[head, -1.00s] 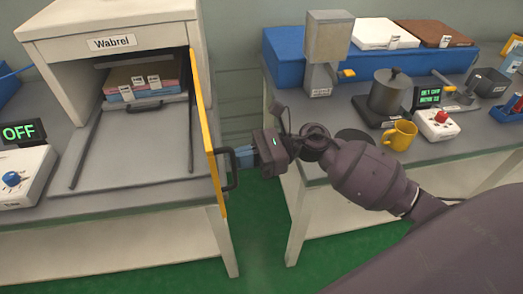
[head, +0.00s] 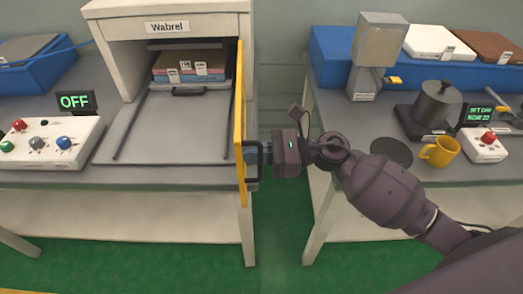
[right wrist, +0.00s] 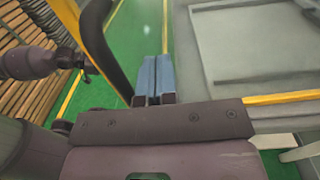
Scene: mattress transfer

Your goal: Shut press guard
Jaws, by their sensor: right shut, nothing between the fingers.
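The press (head: 167,10) is a pale cabinet labelled "Wabrel" with an open front. Its guard (head: 240,125) is a thin yellow panel on the right side of the opening. It stands open, seen almost edge-on and pointing towards me. A black handle (head: 250,146) sits on the guard's right face. My right gripper (head: 262,152) is shut and empty, with its blue fingertips at the handle; whether they touch it is unclear. The fingers also show in the right wrist view (right wrist: 155,76), beside a dark curved bar that looks like the handle. My left gripper is out of view.
Inside the press lie stacked labelled plates (head: 188,68) above a grey bed. A control box (head: 50,143) and a display reading "OFF" (head: 75,101) stand at left. The right bench holds a yellow mug (head: 440,152) and a pot (head: 436,103). A gap separates the benches.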

